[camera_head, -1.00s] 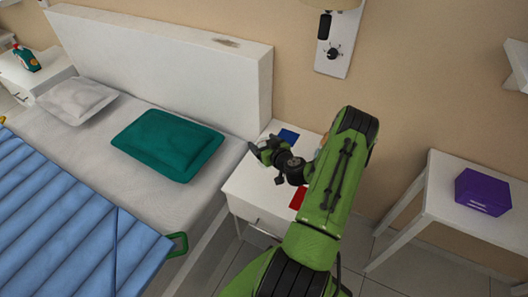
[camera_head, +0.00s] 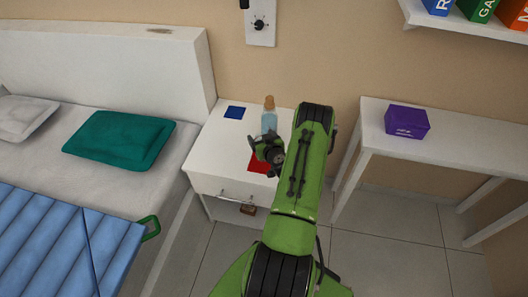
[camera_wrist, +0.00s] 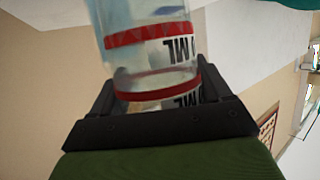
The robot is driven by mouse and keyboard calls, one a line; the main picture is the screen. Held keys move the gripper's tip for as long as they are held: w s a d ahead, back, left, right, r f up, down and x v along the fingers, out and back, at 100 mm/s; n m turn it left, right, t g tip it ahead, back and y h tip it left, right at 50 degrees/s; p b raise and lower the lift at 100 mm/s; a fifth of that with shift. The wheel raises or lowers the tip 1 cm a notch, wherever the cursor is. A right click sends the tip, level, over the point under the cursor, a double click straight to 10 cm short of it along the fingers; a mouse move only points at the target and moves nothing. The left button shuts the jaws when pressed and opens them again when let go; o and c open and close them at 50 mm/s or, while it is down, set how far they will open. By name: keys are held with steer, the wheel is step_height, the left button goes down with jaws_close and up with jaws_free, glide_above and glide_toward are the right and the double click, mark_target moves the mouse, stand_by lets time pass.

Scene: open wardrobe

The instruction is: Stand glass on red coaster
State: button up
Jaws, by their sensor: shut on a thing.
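My gripper (camera_wrist: 155,110) is shut on a clear glass (camera_wrist: 150,60) with red bands and dark "ML" lettering, which fills the middle of the wrist view. In the head view my gripper (camera_head: 262,147) is over the front right of the white nightstand, and the glass cannot be made out there. The red coaster (camera_head: 257,167) lies flat on the nightstand top, below my gripper in the picture and partly hidden by my arm. I cannot tell the height of the glass above it.
A blue square (camera_head: 234,112) lies at the back left of the nightstand (camera_head: 210,150). A corked pale-blue bottle (camera_head: 269,120) stands close behind my gripper. The bed with a green pillow (camera_head: 118,139) is left. A white table with a purple box (camera_head: 407,121) is right.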

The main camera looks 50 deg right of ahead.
step_height(320, 180, down, 4)
steer(key=shift+r+b, duration=0.1)
steer(key=shift+b, duration=0.4)
steer(key=shift+r, duration=0.1)
